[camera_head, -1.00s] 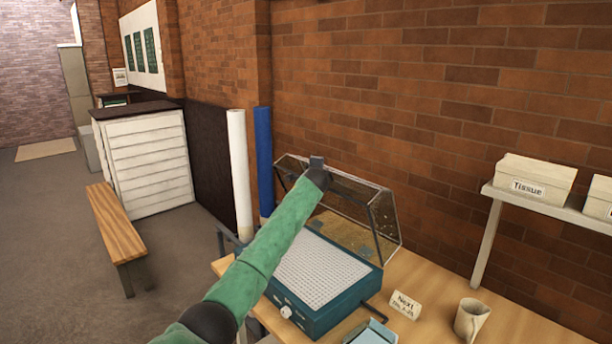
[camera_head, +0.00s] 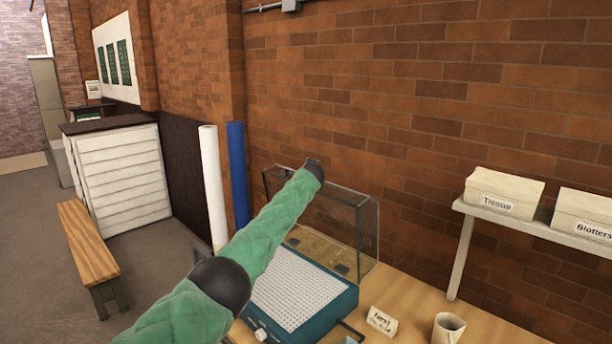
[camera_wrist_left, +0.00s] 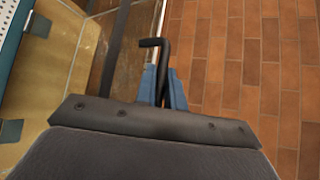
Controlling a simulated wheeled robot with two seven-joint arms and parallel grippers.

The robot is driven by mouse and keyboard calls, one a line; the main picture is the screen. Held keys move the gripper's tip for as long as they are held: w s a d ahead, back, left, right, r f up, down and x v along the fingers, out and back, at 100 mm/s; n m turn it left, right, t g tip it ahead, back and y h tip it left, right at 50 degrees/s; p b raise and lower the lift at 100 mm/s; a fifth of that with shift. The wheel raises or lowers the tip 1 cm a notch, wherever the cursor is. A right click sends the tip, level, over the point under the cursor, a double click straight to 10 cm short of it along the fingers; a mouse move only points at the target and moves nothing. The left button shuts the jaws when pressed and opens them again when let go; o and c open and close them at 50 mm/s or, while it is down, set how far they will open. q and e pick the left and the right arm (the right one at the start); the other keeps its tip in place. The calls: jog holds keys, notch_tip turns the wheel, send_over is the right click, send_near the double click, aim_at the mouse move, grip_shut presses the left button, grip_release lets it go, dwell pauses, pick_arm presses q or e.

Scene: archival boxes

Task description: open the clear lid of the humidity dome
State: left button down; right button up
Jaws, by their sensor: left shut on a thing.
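The humidity dome's teal base (camera_head: 325,322) stands on the wooden table, with a white perforated panel (camera_head: 292,292) on top. Its clear, dark-framed lid (camera_head: 366,238) stands raised at the back of the base, close to the brick wall. The base interior is uncovered. My left arm crosses the dome in the head view and ends at the lid's top edge; the fingers are hidden there. In the left wrist view my left gripper (camera_wrist_left: 164,88) has blue fingers shut on a dark bent handle (camera_wrist_left: 164,60) beside the lid. My right gripper is not in view.
A small sign card (camera_head: 381,321) and a mug (camera_head: 447,328) stand on the table right of the dome. Boxes marked Tissue (camera_head: 503,193) and Blotters (camera_head: 583,212) sit on a shelf. White (camera_head: 213,188) and blue (camera_head: 238,178) rolls stand left, near a bench (camera_head: 85,245).

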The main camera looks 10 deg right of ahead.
pick_arm(q)
jog(key=shift+f, duration=0.1)
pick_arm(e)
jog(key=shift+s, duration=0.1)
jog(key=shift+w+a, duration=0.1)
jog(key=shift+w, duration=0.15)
pick_arm(q)
jog(key=c, duration=1.5)
grip_release()
jog(key=shift+d, duration=0.1)
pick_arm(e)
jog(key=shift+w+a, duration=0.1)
